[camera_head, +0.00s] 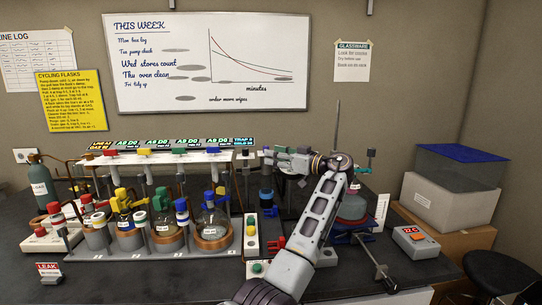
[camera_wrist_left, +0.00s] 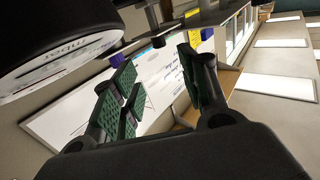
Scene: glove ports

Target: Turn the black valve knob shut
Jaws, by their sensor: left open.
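A dark knob (camera_head: 244,155), which looks like the black valve knob, sits at the right end of the white manifold shelf, below the TRAP label. My left gripper (camera_head: 272,156) is just right of it, its green-padded fingers pointing left. In the left wrist view the fingers (camera_wrist_left: 160,85) are apart with nothing between the pads. The gripper appears clear of the knob, though the small gap is hard to judge. I cannot pick out the knob surely in the wrist view. My right gripper is not in view.
Coloured knobs line the manifold (camera_head: 165,158). Below stand several flasks in copper-coloured heating rings, including a clear round flask (camera_head: 215,222). A thin upright rod (camera_head: 336,125) rises behind my arm. A control box (camera_head: 415,241) and grey bin (camera_head: 450,205) stand at right. A whiteboard (camera_head: 205,60) hangs behind.

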